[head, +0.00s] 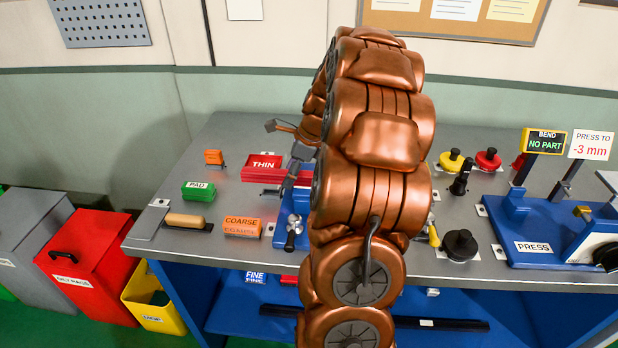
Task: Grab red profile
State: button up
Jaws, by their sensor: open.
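I cannot make out a clear red profile. A red block labelled THIN (262,161) lies on the grey bench top, left of my arm, and its right end is partly hidden. A small red piece (289,280) shows on the lower blue shelf, mostly hidden behind my arm. My gripper (272,158) is open, with its grey fingers spread around the area of the THIN block in the picture. I cannot tell its height above the bench, and I see nothing held in it. My copper-coloured arm hides the middle of the bench.
A black bar (450,324) lies below. A red bin (88,262) and yellow bin (150,297) stand left.

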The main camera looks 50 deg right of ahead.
jog(key=shift+c, duration=0.3)
grip_shut()
jog(key=shift+r, duration=0.15)
dwell(0.3)
